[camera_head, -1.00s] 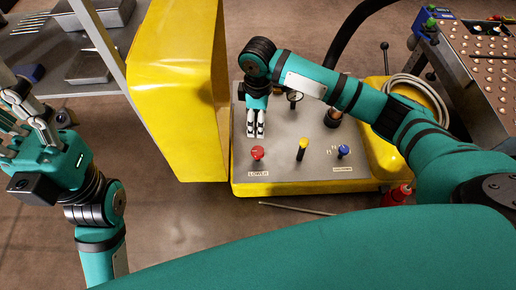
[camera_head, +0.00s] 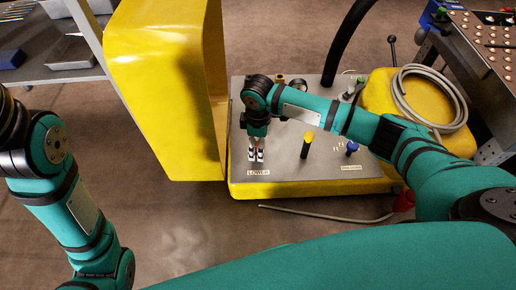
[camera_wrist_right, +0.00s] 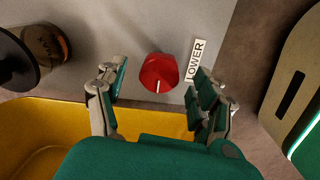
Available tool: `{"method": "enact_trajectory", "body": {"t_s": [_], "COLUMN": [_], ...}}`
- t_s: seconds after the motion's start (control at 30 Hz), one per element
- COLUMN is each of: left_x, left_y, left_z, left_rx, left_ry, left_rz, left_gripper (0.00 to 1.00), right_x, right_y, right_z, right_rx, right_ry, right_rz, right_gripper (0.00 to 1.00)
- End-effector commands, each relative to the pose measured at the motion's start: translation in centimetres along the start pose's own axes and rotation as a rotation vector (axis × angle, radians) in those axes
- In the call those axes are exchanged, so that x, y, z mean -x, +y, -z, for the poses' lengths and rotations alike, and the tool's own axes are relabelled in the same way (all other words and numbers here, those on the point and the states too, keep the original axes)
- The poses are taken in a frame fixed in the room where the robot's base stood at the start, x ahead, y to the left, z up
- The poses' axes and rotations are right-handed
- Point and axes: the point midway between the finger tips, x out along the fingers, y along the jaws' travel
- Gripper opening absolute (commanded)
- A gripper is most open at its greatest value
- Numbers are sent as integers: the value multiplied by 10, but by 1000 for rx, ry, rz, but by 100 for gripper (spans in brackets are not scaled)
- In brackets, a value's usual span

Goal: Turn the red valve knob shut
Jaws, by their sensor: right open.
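The red valve knob (camera_wrist_right: 159,73) shows in the right wrist view, round, with a white line on its face, standing on the grey panel. In the head view it is hidden behind my right gripper (camera_head: 257,155). My right gripper also shows in the right wrist view (camera_wrist_right: 160,95), where its open fingers stand on either side of the knob, with gaps and no contact that I can see. A "LOWER" label (camera_wrist_right: 195,60) is beside the knob. My left arm is at the left of the head view; its gripper is out of the picture.
The grey panel (camera_head: 285,160) on the yellow base also carries a yellow-topped knob (camera_head: 307,143) and a blue knob (camera_head: 352,147). A tall yellow column (camera_head: 165,75) stands left of it. A coiled hose (camera_head: 428,98) lies right.

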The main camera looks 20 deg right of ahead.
Motion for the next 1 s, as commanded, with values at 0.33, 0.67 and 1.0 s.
{"method": "enact_trajectory", "body": {"t_s": [0.33,0.67,1.0], "left_x": [-3,-3,-6], "left_y": [1,1,1], "left_z": [4,4,4], "left_rx": [-2,-2,-1], "left_ry": [15,15,19], "left_rz": [-6,-6,-6], "left_gripper": [40,40,40], "right_x": [-7,-7,-6], "right_y": [0,0,0], "right_z": [0,0,0], "right_rx": [0,0,-6], "right_ry": [0,0,0], "right_rz": [0,0,1], "right_gripper": [69,35,13]}}
